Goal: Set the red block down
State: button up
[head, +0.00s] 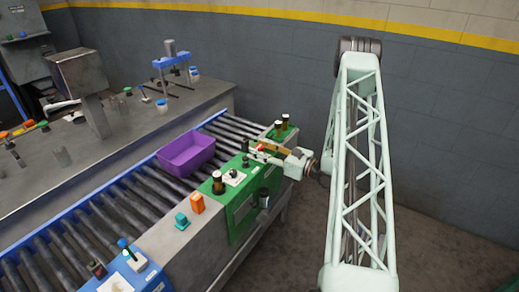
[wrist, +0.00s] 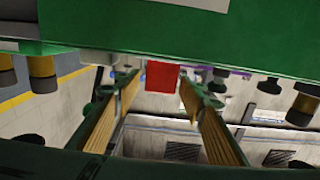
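The red block (wrist: 162,75) is between the two fingers of my gripper (wrist: 161,88) in the wrist view, near their tips. Its upper edge in that picture meets the green surface (wrist: 200,50). The fingers stand apart, with a narrow gap visible on the block's left side; the right side is too close to judge. In the head view the red block (head: 260,147) is small, beside my gripper (head: 266,151) at the green machine top (head: 236,192). The gripper lies low and almost level there, partly hiding the block.
A purple bin (head: 186,160) sits on the roller conveyor (head: 125,208) left of the green top. An orange block (head: 197,203) and a teal block (head: 182,221) stand on the grey ledge. Dark knobs (head: 218,183) rise near the gripper. A grey wall (head: 440,110) is behind.

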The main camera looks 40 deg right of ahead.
jog(key=shift+r, duration=0.2)
jog(key=p+v, duration=0.1)
jog(key=v, duration=1.1)
dwell(0.3)
jog(key=shift+w, duration=0.1)
dwell(0.6)
